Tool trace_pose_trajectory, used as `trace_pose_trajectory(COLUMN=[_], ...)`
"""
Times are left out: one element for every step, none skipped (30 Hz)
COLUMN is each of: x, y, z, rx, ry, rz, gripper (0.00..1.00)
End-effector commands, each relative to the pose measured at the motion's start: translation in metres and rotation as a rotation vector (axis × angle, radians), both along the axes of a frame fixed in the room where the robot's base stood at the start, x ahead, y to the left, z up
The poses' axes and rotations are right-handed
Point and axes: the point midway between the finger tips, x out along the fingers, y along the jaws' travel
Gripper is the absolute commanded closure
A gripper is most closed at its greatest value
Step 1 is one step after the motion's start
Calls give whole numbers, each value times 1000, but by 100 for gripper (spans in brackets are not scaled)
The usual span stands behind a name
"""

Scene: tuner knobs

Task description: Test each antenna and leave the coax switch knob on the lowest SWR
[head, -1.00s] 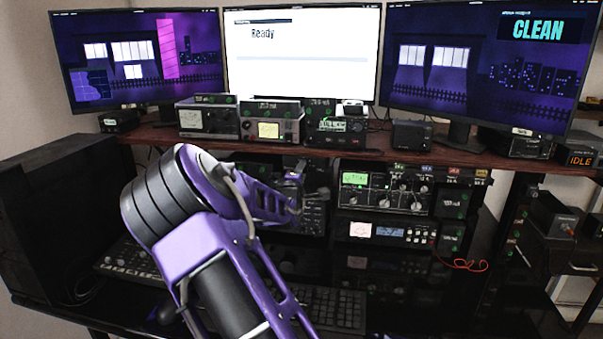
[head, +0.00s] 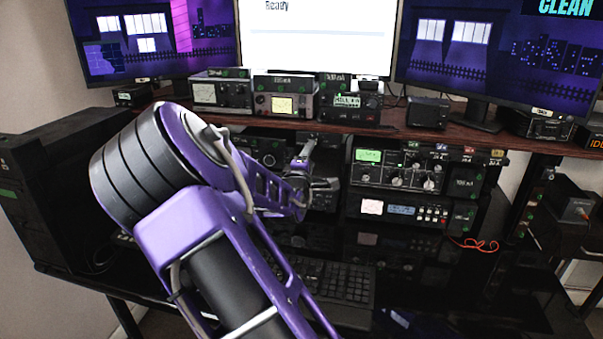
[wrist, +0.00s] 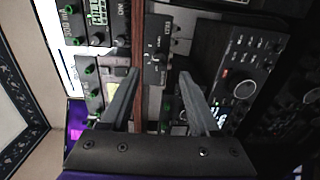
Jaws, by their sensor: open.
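My gripper (head: 309,150) reaches toward the shelf's underside in the head view. In the wrist view it (wrist: 160,76) is open, with nothing between its fingers. A small black box (wrist: 156,60) with a round knob sits just beyond the fingertips under the shelf edge; its label is too small to read, so I cannot tell whether it is the coax switch. A tuner-like unit (head: 415,168) with a green display and several knobs stands to the right. A meter with a lit yellow face (head: 283,105) stands on the shelf; its reading is not legible.
The wooden shelf (head: 458,146) runs above the gear. The middle monitor (head: 318,45) reads "Ready"; the right monitor (head: 492,40) reads "CLEAN". A black radio (wrist: 240,75) with a large dial is close to the right finger. A keyboard (head: 335,282) lies below.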

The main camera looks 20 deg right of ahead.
Motion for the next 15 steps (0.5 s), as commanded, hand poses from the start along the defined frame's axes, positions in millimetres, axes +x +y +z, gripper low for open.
trace_pose_trajectory(x=[-11, -17, -26, -32, -38, -46, -51, -56, -62, -67, -71, -76, -78, -81, -84], y=[9, 13, 19, 24, 27, 32, 36, 39, 44, 46, 49, 52, 54, 56, 57], z=[1, 2, 2, 2, 2, 1, 2, 2, 2, 1, 1, 1, 1, 1, 1], rx=[3, 2, 3, 3, 2, 1, 0, 1, 1, 1, 1, 1, 1, 1, 1], ry=[1, 1, 2, 2, 1, 3, 2, 2, 2, 2, 1, 1, 1, 2, 1], rz=[3, 3, 4, 4, 3, 3, 4, 2, 3, 2, 3, 2, 2, 2, 1], gripper=[38, 38, 38, 38, 38, 38, 38, 38, 38, 38, 38, 38, 38, 38, 38])
